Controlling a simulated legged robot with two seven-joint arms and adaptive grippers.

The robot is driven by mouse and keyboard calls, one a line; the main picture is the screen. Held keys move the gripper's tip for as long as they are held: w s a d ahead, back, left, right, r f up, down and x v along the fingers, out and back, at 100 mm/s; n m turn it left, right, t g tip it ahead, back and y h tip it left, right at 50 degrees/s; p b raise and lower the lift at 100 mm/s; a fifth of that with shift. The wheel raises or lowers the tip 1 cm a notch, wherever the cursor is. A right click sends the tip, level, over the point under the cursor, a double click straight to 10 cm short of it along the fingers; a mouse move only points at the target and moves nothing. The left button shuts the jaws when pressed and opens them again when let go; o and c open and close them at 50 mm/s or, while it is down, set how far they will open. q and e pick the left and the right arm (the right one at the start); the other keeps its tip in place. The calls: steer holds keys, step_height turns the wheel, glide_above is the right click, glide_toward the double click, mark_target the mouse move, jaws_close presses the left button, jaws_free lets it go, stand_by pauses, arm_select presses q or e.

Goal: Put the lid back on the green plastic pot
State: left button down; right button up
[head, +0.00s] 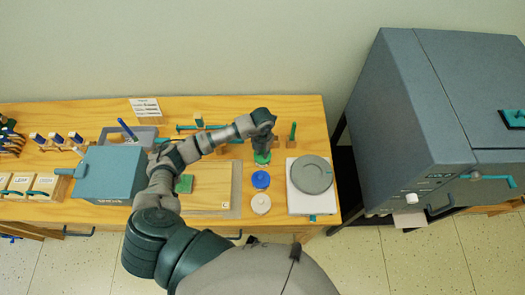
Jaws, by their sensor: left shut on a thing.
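The green pot (262,158) stands on the wooden table, in line with a blue pot and a white pot. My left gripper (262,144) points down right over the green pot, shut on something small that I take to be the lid. The fingers hide most of it, so I cannot tell whether it touches the pot's rim. My right gripper is out of the frame.
The blue pot (261,180) and the white pot (261,204) are just in front. A scale with a round grey plate (312,175) stands to the right, a board (229,187) to the left. A blue-grey box (110,173) stands farther left. A large grey machine (420,110) is beyond the table's right end.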

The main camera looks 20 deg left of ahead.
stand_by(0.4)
arm_select(q)
steer(key=c, duration=0.5)
jaws_free()
steer(key=shift+r+p, duration=2.45)
steer(key=shift+r, duration=1)
jaws_close()
